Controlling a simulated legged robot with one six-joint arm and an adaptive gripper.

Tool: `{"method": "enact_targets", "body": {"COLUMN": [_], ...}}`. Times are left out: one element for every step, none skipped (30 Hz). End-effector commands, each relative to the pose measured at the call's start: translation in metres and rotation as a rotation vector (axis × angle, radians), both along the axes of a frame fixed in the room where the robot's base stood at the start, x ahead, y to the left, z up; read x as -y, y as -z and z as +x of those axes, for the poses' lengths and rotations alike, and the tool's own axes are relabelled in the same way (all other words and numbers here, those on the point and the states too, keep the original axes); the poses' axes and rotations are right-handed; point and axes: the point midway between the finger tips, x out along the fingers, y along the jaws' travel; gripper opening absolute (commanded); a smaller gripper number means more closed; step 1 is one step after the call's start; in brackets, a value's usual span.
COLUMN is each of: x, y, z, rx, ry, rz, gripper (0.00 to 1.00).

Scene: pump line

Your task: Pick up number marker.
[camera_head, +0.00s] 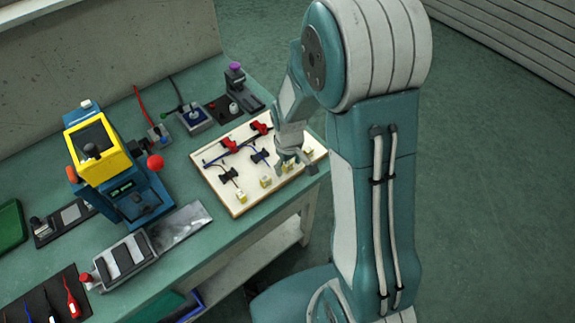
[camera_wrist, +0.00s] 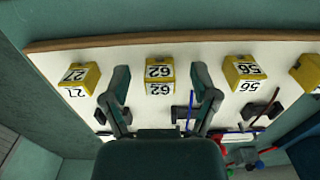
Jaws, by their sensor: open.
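Several yellow number markers stand in a row along the front edge of a white board (camera_head: 214,175). In the wrist view, one marker (camera_wrist: 159,76) reads like 62, one at the left (camera_wrist: 80,75) like 27, and one at the right (camera_wrist: 243,71) like 56. Another marker (camera_wrist: 305,73) is cut off at the right edge. My gripper (camera_wrist: 161,72) is open, with one finger on either side of the 62 marker and gaps showing. In the head view my gripper (camera_head: 296,168) is low over the board's right part and partly hides the markers there.
Red and black clips with leads lie on the board behind the markers. A yellow and blue device (camera_head: 98,152) stands left on the green table (camera_head: 185,85). A small black stand with a purple knob (camera_head: 236,78) is behind the board. Floor is open at right.

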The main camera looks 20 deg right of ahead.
Motion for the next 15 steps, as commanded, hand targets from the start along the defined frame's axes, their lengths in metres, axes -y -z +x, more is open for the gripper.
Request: {"method": "enact_targets", "body": {"x": [0.0000, -0.0001, -0.0001, -0.0001, -0.0001, -0.0001, 0.0000, 0.0000, 0.0000, 0.0000, 0.0000, 0.0000, -0.0001, -0.0001, -0.0001], "y": [0.0001, 0.0001, 0.0001, 0.0001, 0.0000, 0.0000, 0.0000, 0.0000, 0.0001, 0.0001, 0.0001, 0.0001, 0.0001, 0.0001, 0.0001], "z": [0.0001, 0.0002, 0.0002, 0.0002, 0.0002, 0.0002, 0.0001, 0.0001, 0.0001, 0.0001, 0.0001, 0.0001, 0.0001, 0.0000, 0.0000], "rx": [0.000, 0.000, 0.000, 0.000, 0.000, 0.000, -0.001, -0.001, -0.001, -0.001, -0.001, -0.001, -0.001, -0.001, -0.001], "ry": [0.000, 0.000, 0.000, 0.000, 0.000, 0.000, 0.000, 0.000, 0.000, 0.000, 0.000, 0.000, 0.000, 0.000, 0.000], "rz": [0.000, 0.000, 0.000, 0.000, 0.000, 0.000, 0.000, 0.000, 0.000, 0.000, 0.000, 0.000, 0.000, 0.000, 0.000], "gripper": [0.64, 0.50, 0.37, 0.27, 0.17, 0.11, 0.11, 0.11, 0.11, 0.11, 0.11, 0.11, 0.11, 0.11, 0.11]}}
